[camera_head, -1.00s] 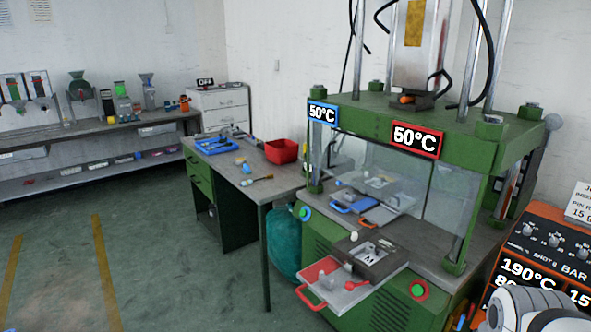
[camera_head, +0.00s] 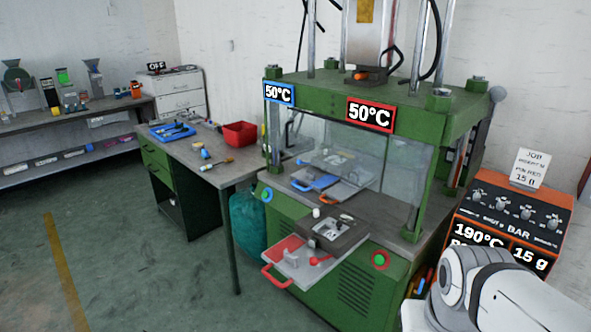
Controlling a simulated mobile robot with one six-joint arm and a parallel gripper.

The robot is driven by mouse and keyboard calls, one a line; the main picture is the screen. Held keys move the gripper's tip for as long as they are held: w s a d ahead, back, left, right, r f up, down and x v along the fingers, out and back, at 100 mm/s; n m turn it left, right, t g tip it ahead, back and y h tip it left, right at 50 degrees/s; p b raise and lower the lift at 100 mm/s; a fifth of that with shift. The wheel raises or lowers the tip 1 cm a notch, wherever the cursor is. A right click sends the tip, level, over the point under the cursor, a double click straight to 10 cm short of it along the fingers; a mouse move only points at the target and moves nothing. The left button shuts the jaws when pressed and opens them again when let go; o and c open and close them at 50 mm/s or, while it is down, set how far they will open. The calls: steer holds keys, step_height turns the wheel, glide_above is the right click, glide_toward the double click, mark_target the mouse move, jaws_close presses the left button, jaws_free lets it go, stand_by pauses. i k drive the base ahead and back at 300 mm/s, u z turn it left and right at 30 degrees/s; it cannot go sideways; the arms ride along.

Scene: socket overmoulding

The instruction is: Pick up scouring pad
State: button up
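I cannot make out a scouring pad for certain. Several small items lie on the grey-topped workbench (camera_head: 236,178) left of the press. Among them are a small blue-and-pale item (camera_head: 205,154) and a brush-like tool with a yellowish end (camera_head: 217,165); both are too small to identify surely. My gripper is out of view. Only a white and grey link of my arm shows at the lower right.
A green press (camera_head: 362,108) with a pulled-out red-handled tray (camera_head: 291,264) stands in the middle. The bench also holds a blue tray (camera_head: 158,131) and a red bin (camera_head: 240,134). An orange control box (camera_head: 515,205) is at right. Floor at left is clear.

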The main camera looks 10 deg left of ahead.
mark_target(205, 156)
steer(key=u, duration=0.4)
steer(key=k, duration=1.15)
steer(key=u, duration=1.25)
steer(key=i, duration=2.05)
steer(key=u, duration=0.35)
steer(key=i, duration=1.55)
steer(key=z, duration=0.55)
steer(key=i, duration=1.4)
steer(key=z, duration=1.45)
steer(key=i, duration=1.1)
steer(key=z, duration=0.45)
steer(key=k, duration=0.25)
steer(key=z, duration=0.1)
